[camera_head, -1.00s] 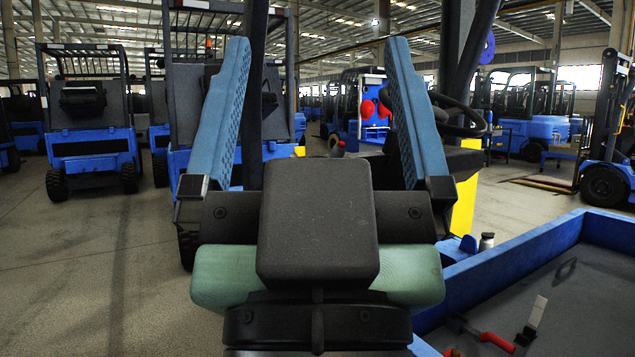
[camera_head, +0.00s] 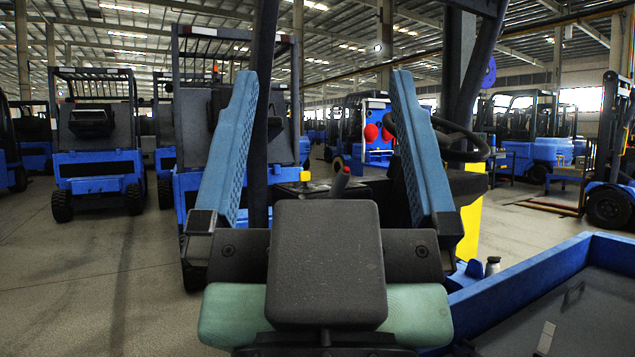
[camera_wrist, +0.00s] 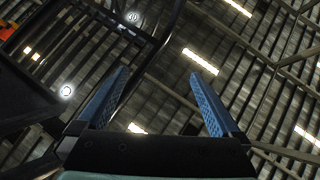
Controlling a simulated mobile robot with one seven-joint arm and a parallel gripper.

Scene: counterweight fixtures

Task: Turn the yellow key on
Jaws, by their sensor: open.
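A small yellow piece (camera_head: 305,176), perhaps the yellow key, shows on the dark console of a vehicle ahead, between my gripper's fingers in the picture. It is too small to tell its shape or how it is turned.
A dark steering wheel (camera_head: 445,140) and a slanted dark post (camera_head: 264,110) are close to the fingers. A blue-rimmed tray (camera_head: 540,278) is at lower right. Blue forklifts (camera_head: 97,150) stand behind on open floor. An overhead guard (camera_wrist: 75,45) shows at upper left in the wrist view.

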